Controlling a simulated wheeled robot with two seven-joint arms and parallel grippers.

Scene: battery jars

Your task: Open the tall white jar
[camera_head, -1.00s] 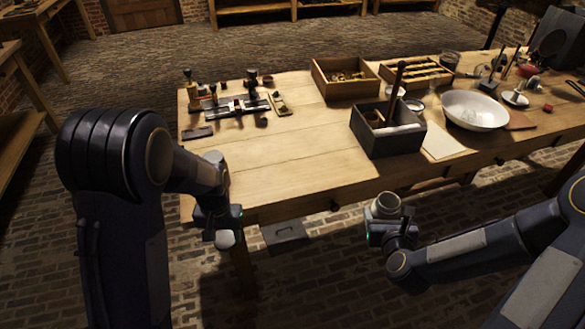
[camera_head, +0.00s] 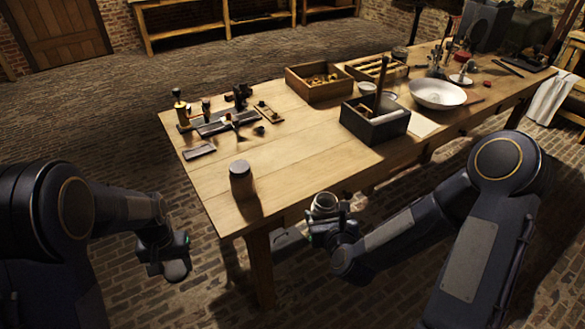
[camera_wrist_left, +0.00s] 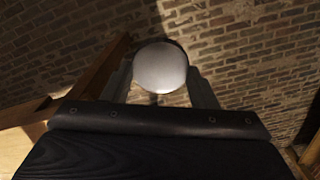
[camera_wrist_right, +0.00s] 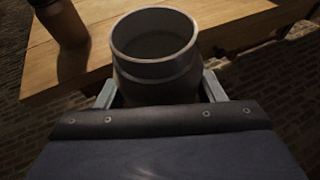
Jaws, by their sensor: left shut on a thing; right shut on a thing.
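My right gripper (camera_head: 325,222) is shut on a pale grey-white jar (camera_head: 325,203), held upright just off the table's front edge. Its mouth is open with no lid on it, and the right wrist view shows the jar (camera_wrist_right: 157,70) close up between the fingers. My left gripper (camera_head: 178,268) is shut on a round pale disc (camera_wrist_left: 160,68), which looks like a lid, seen face-on in the left wrist view. The left gripper is off the table over the brick floor, well apart from the jar.
Another, darker jar (camera_head: 241,182) stands on the table (camera_head: 290,165) near its front left corner. A dark box (camera_head: 372,128), wooden trays (camera_head: 318,92), a white bowl (camera_head: 437,93) and a metal tool set (camera_head: 222,122) stand farther back. The middle of the tabletop is clear.

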